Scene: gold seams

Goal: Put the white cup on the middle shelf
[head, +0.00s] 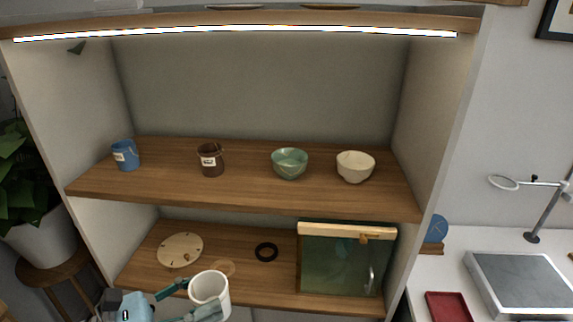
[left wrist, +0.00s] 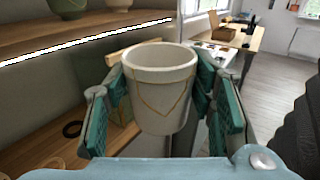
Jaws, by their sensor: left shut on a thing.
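The white cup (head: 210,287) is at the bottom of the head view, in front of the lower shelf and below the middle shelf (head: 245,200). It looks roughly upright. My left gripper (head: 188,301) is shut on it, one finger on each side. The left wrist view shows the cup (left wrist: 160,88) close up between the green finger pads, with thin gold seams on its wall. The middle shelf holds a blue cup (head: 125,156), a brown cup (head: 210,160), a green bowl (head: 290,164) and a cream bowl (head: 355,167). My right gripper is not in view.
The lower shelf (head: 215,245) holds a pale round disc (head: 180,250), a black ring (head: 266,252) and a green box-like panel with a wooden top (head: 340,262). Gaps lie between the pieces on the middle shelf. A lit strip (head: 240,33) runs under the top shelf.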

